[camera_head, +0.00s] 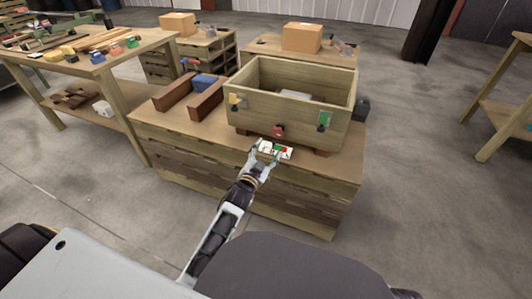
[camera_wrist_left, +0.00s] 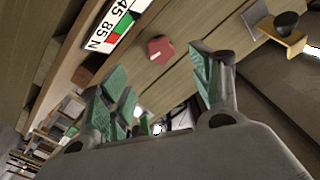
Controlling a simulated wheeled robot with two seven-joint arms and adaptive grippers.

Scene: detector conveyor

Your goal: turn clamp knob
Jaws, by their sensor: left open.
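The red clamp knob (camera_head: 278,131) is on the lower front of the wooden box (camera_head: 295,118). In the left wrist view the knob (camera_wrist_left: 160,49) shows as a red, many-sided cap with a pale mark, against wooden boards. A label plate (camera_head: 284,152) with white, green and red parts is just below the knob; in the wrist view the label (camera_wrist_left: 111,25) reads "45 85 N". My left gripper (camera_head: 264,157) is open at the label, below the knob. In the wrist view its green-padded fingers (camera_wrist_left: 162,88) are spread apart, with the knob beyond them and no contact visible.
The box stands on a wooden cabinet (camera_head: 190,155), with brown rails and a blue block (camera_head: 203,82) at its left. A yellow part (camera_head: 236,100) and green part (camera_head: 324,120) project from the box front. A workbench (camera_head: 150,45) is at left.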

